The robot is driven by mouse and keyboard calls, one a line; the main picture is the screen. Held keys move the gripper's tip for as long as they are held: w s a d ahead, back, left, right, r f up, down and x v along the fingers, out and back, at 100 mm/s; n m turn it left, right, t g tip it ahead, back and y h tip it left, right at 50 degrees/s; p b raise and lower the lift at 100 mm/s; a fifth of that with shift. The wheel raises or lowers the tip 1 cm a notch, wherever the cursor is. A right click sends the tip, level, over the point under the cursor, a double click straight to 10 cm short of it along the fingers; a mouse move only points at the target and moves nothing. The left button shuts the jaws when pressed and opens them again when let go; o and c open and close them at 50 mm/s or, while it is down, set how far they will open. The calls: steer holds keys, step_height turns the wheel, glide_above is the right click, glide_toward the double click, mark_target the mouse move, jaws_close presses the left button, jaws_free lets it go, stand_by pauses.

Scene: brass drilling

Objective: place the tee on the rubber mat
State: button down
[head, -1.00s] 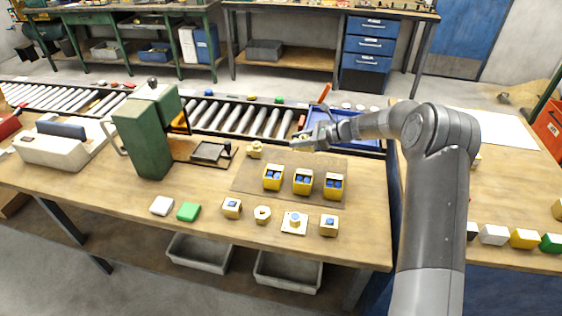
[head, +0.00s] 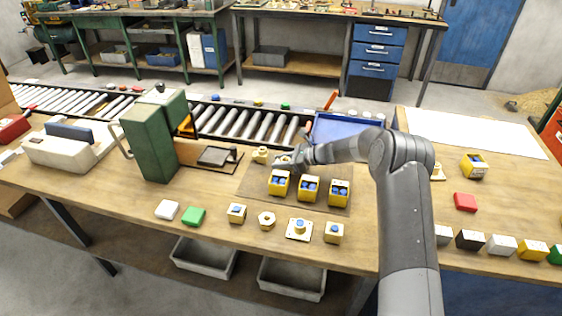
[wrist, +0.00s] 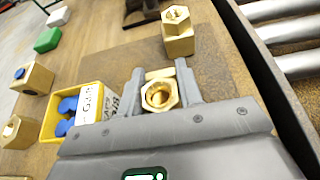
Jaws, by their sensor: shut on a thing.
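The brass tee (wrist: 160,94) is between the fingers of my gripper (wrist: 164,88) in the wrist view, its hexagonal open end facing the camera. In the head view my gripper (head: 289,161) is low over the back part of the brown rubber mat (head: 256,181), behind the yellow bins. The tee (head: 283,161) shows only in part there. I cannot tell whether its underside touches the mat. Another brass fitting (head: 260,155) stands just left of my gripper, near the mat's back left corner; it also shows in the wrist view (wrist: 178,38).
Yellow bins with blue parts (head: 309,190) stand on the mat, one (wrist: 72,115) close to my gripper. A green press (head: 150,142) stands left, a blue tray (head: 345,130) behind right. Several brass pieces line the bench front. The roller conveyor (head: 240,124) runs behind.

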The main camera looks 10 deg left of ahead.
steer(key=shift+r, duration=0.1)
steer(key=c, duration=1)
jaws_free()
